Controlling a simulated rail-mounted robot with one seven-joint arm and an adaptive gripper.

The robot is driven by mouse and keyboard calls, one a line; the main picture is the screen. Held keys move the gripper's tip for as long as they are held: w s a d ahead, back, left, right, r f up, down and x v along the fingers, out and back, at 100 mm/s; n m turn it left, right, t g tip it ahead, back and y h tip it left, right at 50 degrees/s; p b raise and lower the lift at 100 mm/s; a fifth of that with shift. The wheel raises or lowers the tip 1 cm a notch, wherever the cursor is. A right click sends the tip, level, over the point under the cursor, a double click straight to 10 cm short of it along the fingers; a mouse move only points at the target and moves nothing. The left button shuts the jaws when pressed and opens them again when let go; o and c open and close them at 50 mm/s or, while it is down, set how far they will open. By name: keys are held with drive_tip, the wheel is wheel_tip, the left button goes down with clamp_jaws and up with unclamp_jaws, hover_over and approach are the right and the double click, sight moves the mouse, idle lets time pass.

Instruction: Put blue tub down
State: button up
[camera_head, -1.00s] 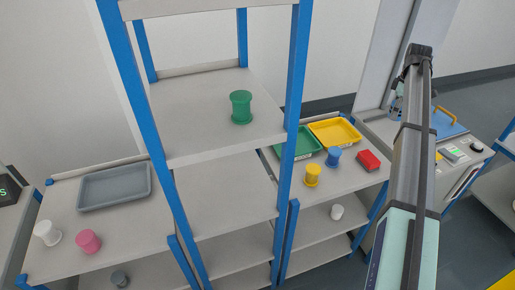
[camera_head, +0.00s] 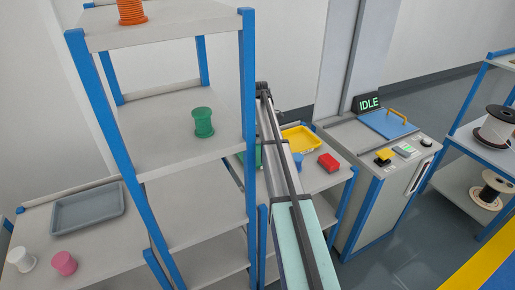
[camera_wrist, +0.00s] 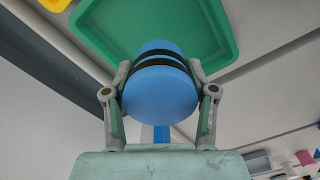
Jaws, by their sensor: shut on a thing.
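In the head view my arm reaches toward the back past the shelf post, and the gripper and held tub cannot be made out. A blue tub-like thing (camera_head: 298,160) shows beside my arm on the right-hand shelf, near the red block (camera_head: 328,162). The green tray (camera_head: 257,156) is partly hidden there by the post and arm.
A yellow tray (camera_head: 300,139) lies behind the red block. The tall shelf (camera_head: 165,130) with a green spool (camera_head: 203,122) stands left of my arm. A machine with an IDLE sign (camera_head: 369,103) stands at the right. A grey tray (camera_head: 88,208) lies at the left.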

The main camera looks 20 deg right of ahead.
sight(258, 155)
drive_tip(key=shift+f+p, duration=0.8)
drive_tip(key=shift+f, duration=3.25)
drive_tip(key=shift+f, duration=0.15)
drive_tip(key=o, duration=1.2)
wheel_tip(258, 155, up, 12)
drive_tip(key=b, duration=0.3)
drive_tip(key=shift+r, duration=0.2)
